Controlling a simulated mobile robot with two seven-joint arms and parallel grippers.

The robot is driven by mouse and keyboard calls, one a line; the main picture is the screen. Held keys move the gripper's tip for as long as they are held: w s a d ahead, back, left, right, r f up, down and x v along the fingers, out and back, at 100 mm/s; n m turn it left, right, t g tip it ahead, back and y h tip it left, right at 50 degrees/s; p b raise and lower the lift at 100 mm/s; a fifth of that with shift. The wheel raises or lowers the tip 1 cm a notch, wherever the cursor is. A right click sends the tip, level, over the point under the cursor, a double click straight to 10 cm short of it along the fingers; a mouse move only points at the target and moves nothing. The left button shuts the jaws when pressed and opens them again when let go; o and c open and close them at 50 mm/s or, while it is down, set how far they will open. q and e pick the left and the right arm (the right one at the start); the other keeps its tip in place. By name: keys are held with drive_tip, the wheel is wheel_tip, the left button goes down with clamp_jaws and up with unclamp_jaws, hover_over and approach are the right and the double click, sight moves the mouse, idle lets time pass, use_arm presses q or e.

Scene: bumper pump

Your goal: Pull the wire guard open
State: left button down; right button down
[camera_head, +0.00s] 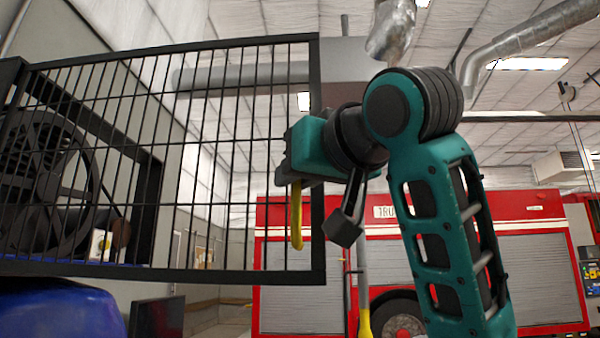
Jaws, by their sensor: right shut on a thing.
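The wire guard (318,100) is a black frame with thin upright bars, filling the left half of the head view. It extends well to the right of the black housing (155,200) behind it, so it stands swung out from it. A yellow handle (297,225) is upright near the guard's free right edge. My right gripper (289,163), teal and black, is shut on the handle's upper part, which it hides. Its fingertips are hard to make out. My left gripper is not in view.
Behind the guard, a dark round fan-like part (48,185) sits inside the housing at left. A blue rounded body (60,308) is below it. A red truck (540,230) stands in the background. No obstacle shows close to the guard's free edge apart from my right arm.

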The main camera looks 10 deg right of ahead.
drive_tip(key=shift+s+a, duration=0.15)
idle(0.3)
drive_tip(key=c, duration=1.2)
unclamp_jaws()
drive_tip(key=shift+a, duration=0.1)
drive_tip(key=b+v, duration=0.3)
drive_tip(key=v, duration=1)
drive_tip(key=shift+b, duration=0.35)
